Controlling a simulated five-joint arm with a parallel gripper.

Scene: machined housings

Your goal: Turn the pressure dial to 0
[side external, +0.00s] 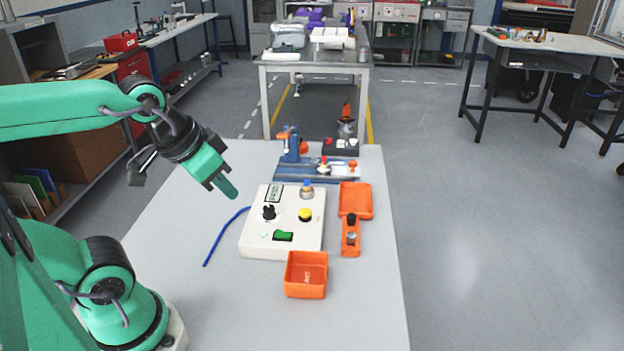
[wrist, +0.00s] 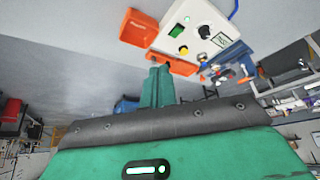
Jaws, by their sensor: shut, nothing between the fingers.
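A white control box (side external: 256,236) lies on the light grey table. A black knob (side external: 269,212), which looks like the pressure dial, sits on its left part, below a small display (side external: 274,193). The knob's setting is too small to read. In the wrist view the box (wrist: 226,20) is upside down at the top, with the knob (wrist: 205,32) on it. My gripper (side external: 230,190) is shut and empty, above and to the left of the knob, apart from it. Its fingers (wrist: 160,68) also show in the wrist view.
The box also carries a yellow button (side external: 305,214), a green switch (side external: 283,236) and a blue-topped fitting (side external: 307,188). An orange bin (side external: 306,285) stands in front, an orange tray (side external: 355,198) at right. A blue fixture (side external: 291,152) stands behind. A blue cable (side external: 221,232) lies left.

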